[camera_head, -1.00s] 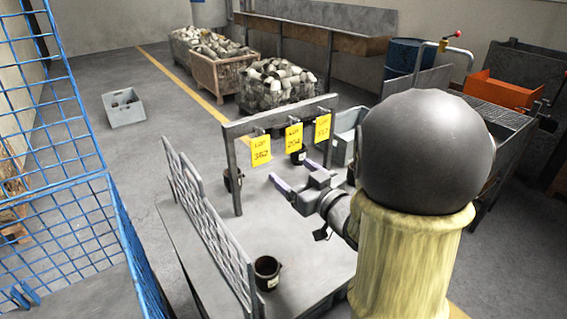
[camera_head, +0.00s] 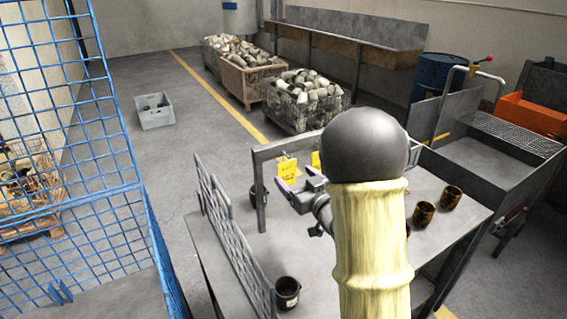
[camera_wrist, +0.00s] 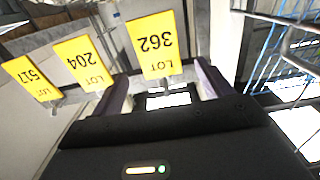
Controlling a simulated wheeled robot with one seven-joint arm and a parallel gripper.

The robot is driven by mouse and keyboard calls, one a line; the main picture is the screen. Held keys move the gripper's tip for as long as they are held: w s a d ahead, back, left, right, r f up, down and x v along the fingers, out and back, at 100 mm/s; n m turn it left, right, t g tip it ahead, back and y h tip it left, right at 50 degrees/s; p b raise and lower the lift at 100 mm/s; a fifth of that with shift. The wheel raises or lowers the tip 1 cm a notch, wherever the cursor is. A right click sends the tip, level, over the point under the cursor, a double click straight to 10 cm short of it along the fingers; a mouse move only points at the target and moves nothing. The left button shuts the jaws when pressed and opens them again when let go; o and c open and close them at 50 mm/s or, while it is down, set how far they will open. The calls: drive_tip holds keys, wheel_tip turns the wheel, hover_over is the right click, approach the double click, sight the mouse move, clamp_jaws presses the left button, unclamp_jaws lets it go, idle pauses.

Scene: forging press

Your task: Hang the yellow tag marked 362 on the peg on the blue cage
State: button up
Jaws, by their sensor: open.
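The yellow tag marked 362 (camera_wrist: 153,44) hangs from the grey rack (camera_head: 262,205) on the table. In the head view the tag (camera_head: 286,165) is partly covered by my gripper (camera_head: 297,179). In the wrist view it appears upside down, just beyond and between the spread fingers of my gripper (camera_wrist: 163,88), which hold nothing. Whether a finger touches it I cannot tell. Yellow tags 204 (camera_wrist: 82,62) and 517 (camera_wrist: 31,78) hang beside it. The blue cage (camera_head: 113,190) stands at the left. I cannot clearly make out its peg; small blue prongs (camera_head: 60,292) show low inside it.
A grey mesh panel (camera_head: 230,232) lines the table's left edge. A dark cup (camera_head: 287,293) stands near it, and brown cups (camera_head: 452,198) stand at the right. A grey crate (camera_head: 154,111) lies on the floor, with open floor between cage and table.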

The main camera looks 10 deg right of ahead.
sight(287, 166)
drive_tip(key=p+x, duration=0.1)
drive_tip(key=x, duration=0.6)
drive_tip(key=shift+w+a, duration=0.1)
drive_tip(key=shift+c, duration=0.5)
drive_tip(key=c, duration=0.9)
drive_tip(key=shift+c, duration=0.3)
drive_tip(key=shift+r, duration=0.5)
drive_tip(key=shift+b+v, duration=0.65)
drive_tip(key=shift+v, duration=1.9)
drive_tip(key=s+d+f+b, duration=0.2)
drive_tip(key=s+b, duration=0.1)
drive_tip(key=s, duration=0.2)
drive_tip(key=shift+s+b, duration=0.35)
